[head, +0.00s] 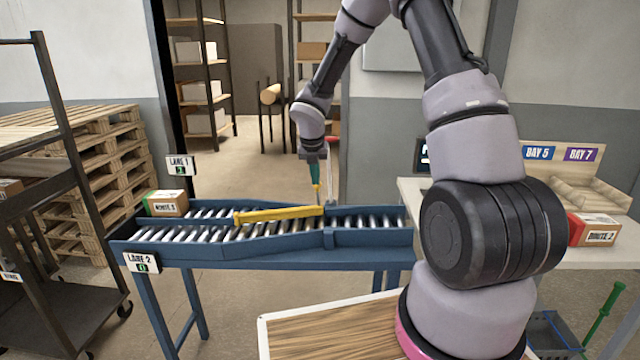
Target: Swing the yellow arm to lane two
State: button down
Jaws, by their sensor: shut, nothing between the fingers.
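The yellow arm (275,214) lies across the rollers of the blue conveyor (290,254), just left of the cross frame. Its right end is near the frame and its left end points toward the middle of the fork. My gripper (316,196) points down at the right end of the yellow arm. Its fingers are shut and look empty. I cannot tell whether they touch the yellow arm. The lane 2 sign (141,262) hangs at the front left corner. The lane 1 sign (180,165) stands at the back left.
A box (166,203) sits at the lane 1 end. A thin upright post with a red top (331,165) stands close behind my gripper. A cart (70,335) and pallets (100,140) stand left. A white table (415,190) with a red-sided box (593,230) is right.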

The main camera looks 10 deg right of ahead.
jog(key=v, duration=0.7)
jog(key=shift+s+r, duration=0.2)
jog(key=shift+s, duration=0.05)
jog(key=shift+a, duration=0.1)
jog(key=s+d+r+m, duration=0.3)
jog(key=s+r+m, duration=0.3)
jog(key=r+m, duration=0.2)
jog(key=s+d+r+m, duration=0.2)
jog(key=s+r+m, duration=0.4)
jog(key=r+m, duration=0.15)
jog(key=s+r+m+t+y, duration=0.1)
jog(key=s+r+m, duration=0.3)
jog(key=s+m, duration=0.4)
jog(key=s+r+m+t+y, duration=0.2)
jog(key=s+r+m+t, duration=0.1)
jog(key=s+m, duration=0.6)
jog(key=m, duration=0.4)
jog(key=shift+s+d+r, duration=0.25)
jog(key=shift+r, duration=0.15)
